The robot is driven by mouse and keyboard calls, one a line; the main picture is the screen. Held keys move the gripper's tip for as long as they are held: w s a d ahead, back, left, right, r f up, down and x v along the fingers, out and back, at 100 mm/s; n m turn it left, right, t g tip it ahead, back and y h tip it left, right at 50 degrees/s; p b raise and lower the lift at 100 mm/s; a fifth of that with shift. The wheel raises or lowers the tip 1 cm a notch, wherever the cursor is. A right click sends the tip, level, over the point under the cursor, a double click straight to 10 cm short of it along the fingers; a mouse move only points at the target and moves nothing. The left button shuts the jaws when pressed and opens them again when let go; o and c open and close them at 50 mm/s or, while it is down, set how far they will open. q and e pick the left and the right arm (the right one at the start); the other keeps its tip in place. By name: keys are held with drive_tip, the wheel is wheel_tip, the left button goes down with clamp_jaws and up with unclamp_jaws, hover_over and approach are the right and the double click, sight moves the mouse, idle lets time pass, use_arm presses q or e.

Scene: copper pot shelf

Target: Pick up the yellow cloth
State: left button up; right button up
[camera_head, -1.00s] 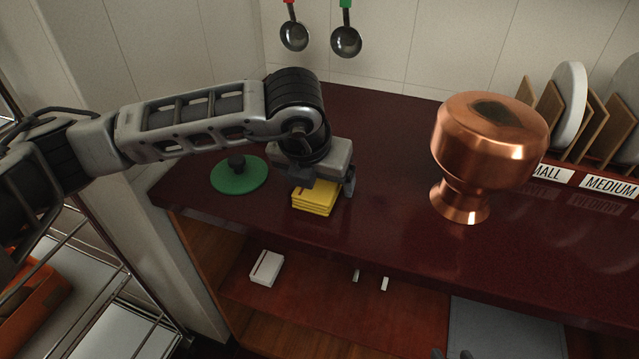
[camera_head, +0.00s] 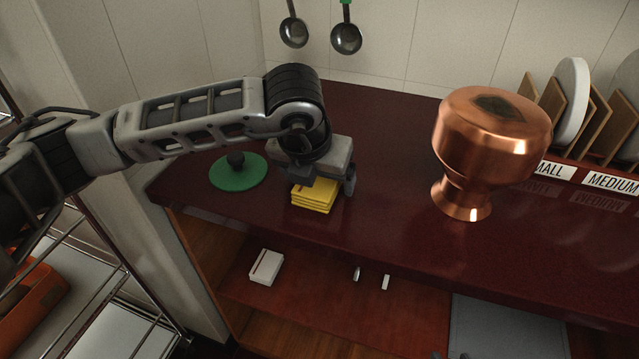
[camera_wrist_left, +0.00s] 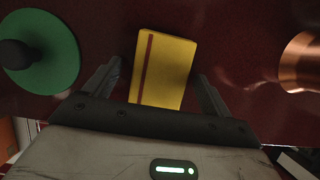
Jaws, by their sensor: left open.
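The yellow cloth (camera_head: 314,194) is a folded, layered stack lying on the dark red counter near its front edge. In the left wrist view the cloth (camera_wrist_left: 165,68) has a dark red stripe and lies between and beyond the fingers. My left gripper (camera_head: 330,182) is right over the cloth, partly hiding it in the head view. In the wrist view its two fingers (camera_wrist_left: 160,82) are spread, one to each side of the cloth, with nothing held. I cannot tell how far above the counter the fingertips are. My right gripper is not clearly in view.
A green lid (camera_head: 238,172) with a dark knob lies left of the cloth. A copper pot (camera_head: 490,140) stands to the right on the counter (camera_head: 390,200). Plates in wooden racks stand at the far right. Two ladles hang on the wall. The counter between cloth and pot is clear.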

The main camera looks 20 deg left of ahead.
sight(319, 183)
idle(0.4)
use_arm(q)
drive_tip(key=c, duration=1.1)
drive_tip(key=shift+r+p, duration=0.5)
drive_tip(key=shift+p, duration=0.05)
drive_tip(key=r, duration=0.2)
drive_tip(key=r+b, duration=0.1)
drive_tip(key=shift+s+d+r, duration=0.15)
drive_tip(key=shift+s+r, duration=0.05)
drive_tip(key=shift+s, duration=0.05)
drive_tip(key=s+r, duration=0.1)
drive_tip(key=r, duration=0.1)
drive_tip(key=s+d+r, duration=0.1)
drive_tip(key=s+r, duration=0.1)
drive_tip(key=shift+s+r, duration=0.15)
drive_tip(key=shift+s, duration=0.05)
drive_tip(key=s+d+r, duration=0.1)
drive_tip(key=s, duration=0.2)
drive_tip(key=s+d+r, duration=0.1)
drive_tip(key=s+r, duration=0.1)
drive_tip(key=s, duration=0.1)
drive_tip(key=s+d+r, duration=0.1)
drive_tip(key=s, duration=0.2)
drive_tip(key=shift+s+r+b, duration=0.2)
drive_tip(key=shift+r+b, duration=0.1)
drive_tip(key=shift+r, duration=0.05)
